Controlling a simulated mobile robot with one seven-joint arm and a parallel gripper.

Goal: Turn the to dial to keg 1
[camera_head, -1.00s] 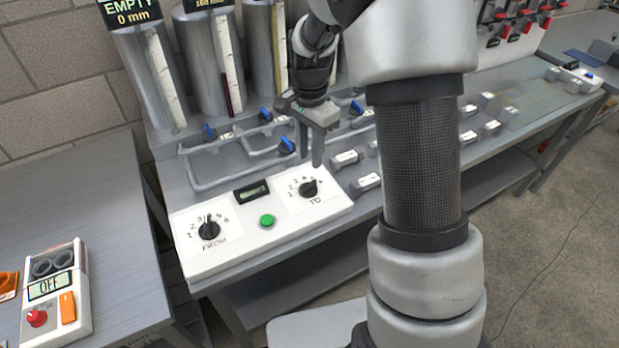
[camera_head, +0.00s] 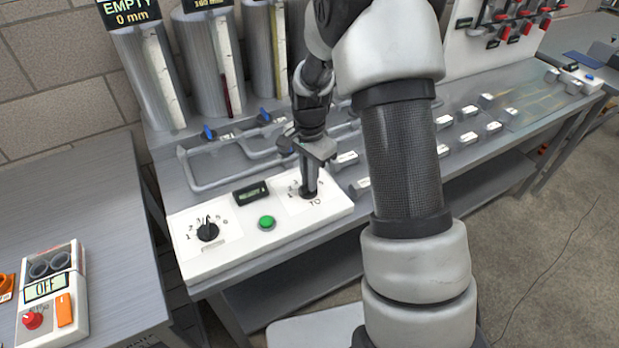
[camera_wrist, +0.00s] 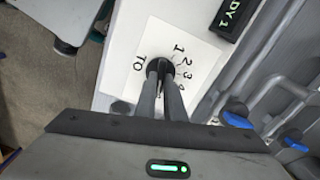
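The TO dial (camera_head: 308,193) is a black knob on the right of a white control panel (camera_head: 240,262), with a ring of printed numbers. My gripper (camera_head: 309,188) is over it, fingers pointing down. In the wrist view, my gripper (camera_wrist: 160,76) has its two fingertips close together at the TO dial (camera_wrist: 160,62), with a narrow gap between them. The fingers hide much of the knob and its pointer. I cannot tell whether they grip it. The numbers 1 to 3 show beside it.
The FROM dial (camera_head: 208,231), a green button (camera_head: 267,222) and a small display (camera_head: 251,193) share the panel. Pipes with blue valve handles (camera_head: 208,132) run behind it, below tall tanks. A box reading OFF (camera_head: 50,290) stands on the left table.

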